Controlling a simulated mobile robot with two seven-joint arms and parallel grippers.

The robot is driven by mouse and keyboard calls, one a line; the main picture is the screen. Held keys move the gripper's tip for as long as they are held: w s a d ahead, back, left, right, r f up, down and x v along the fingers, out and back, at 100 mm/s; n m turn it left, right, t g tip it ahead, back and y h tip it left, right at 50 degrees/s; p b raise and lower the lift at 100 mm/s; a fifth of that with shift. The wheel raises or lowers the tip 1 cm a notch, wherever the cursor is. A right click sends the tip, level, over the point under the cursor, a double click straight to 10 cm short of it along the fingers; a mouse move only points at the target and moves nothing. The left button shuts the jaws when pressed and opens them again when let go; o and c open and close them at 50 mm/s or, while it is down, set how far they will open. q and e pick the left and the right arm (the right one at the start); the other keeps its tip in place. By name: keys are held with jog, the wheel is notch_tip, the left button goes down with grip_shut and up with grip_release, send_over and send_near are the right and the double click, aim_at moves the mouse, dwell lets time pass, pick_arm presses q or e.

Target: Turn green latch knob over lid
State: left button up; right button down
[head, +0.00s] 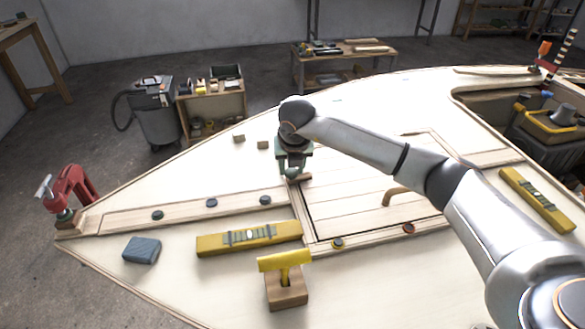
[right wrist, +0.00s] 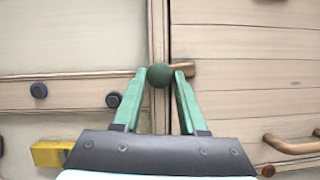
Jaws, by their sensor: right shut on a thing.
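The green latch knob (right wrist: 160,75) is round and dark green, at the left edge of the planked wooden lid (head: 345,205). A short brown latch bar (right wrist: 184,69) reaches right from the knob over the lid's edge in the right wrist view. My right gripper (right wrist: 159,78) has green fingers and is shut on the knob, one finger on each side. In the head view the knob (head: 292,172) shows just under my right gripper (head: 293,165). My left gripper is not in view.
A brown handle (head: 397,196) stands on the lid. Yellow levels (head: 250,238) (head: 537,200), a yellow-topped wooden block (head: 286,290), a blue block (head: 142,250) and a red clamp (head: 70,190) are on the hull. Two small wooden blocks lie beyond the gripper.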

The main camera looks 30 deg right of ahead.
jog(key=shift+m, duration=0.6)
jog(key=shift+h, duration=0.3)
jog(key=shift+c, duration=2.3)
grip_release()
jog(key=v, duration=1.2)
jog(key=shift+r, duration=0.35)
